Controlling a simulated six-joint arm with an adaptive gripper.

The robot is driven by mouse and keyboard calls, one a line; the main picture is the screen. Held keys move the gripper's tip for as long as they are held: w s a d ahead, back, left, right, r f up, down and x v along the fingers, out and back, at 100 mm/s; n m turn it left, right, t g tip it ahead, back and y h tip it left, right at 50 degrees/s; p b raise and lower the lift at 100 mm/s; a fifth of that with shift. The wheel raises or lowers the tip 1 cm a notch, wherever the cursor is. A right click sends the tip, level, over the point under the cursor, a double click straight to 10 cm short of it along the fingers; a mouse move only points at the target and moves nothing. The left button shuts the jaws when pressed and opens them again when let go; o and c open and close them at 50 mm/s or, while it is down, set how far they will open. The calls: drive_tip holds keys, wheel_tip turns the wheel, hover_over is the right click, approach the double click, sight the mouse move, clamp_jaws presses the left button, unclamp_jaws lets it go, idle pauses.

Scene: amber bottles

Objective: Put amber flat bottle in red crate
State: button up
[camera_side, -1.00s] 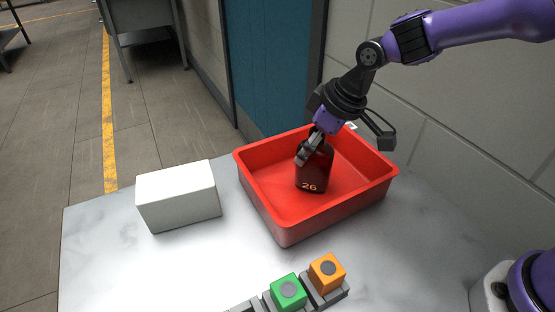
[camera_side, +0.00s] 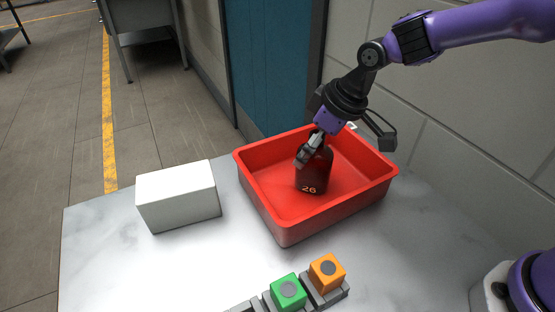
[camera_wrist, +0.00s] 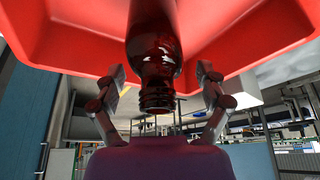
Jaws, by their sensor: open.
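The amber flat bottle (camera_side: 313,176), dark brown-red with the number 26 low on its side, stands inside the red crate (camera_side: 268,222). It looks upright or nearly so; I cannot tell if its base rests fully on the crate floor. My gripper (camera_side: 308,153) is at the bottle's top, partly hiding its neck. In the wrist view, the bottle (camera_wrist: 157,58) has its threaded neck between the fingers of my gripper (camera_wrist: 160,82). The fingers are open, with a gap on each side of the neck. The crate (camera_wrist: 60,40) also shows in the wrist view.
A white box (camera_side: 178,196) stands left of the crate. A green block (camera_side: 288,292) and an orange block (camera_side: 327,273) sit in a grey holder at the front. The marble table (camera_side: 110,250) is clear at front left. A wall stands behind the crate.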

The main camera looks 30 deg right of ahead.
drive_tip(key=v, duration=1.1)
drive_tip(key=s+d+m+t+h, duration=0.1)
drive_tip(key=s+d+m+h, duration=0.1)
drive_tip(key=s+d+m, duration=0.4)
drive_tip(key=s+d+f, duration=0.1)
drive_tip(key=s+d, duration=0.4)
drive_tip(key=s, duration=0.2)
drive_tip(key=shift+s+m+t+h, duration=0.3)
drive_tip(key=shift+s+m+t, duration=0.1)
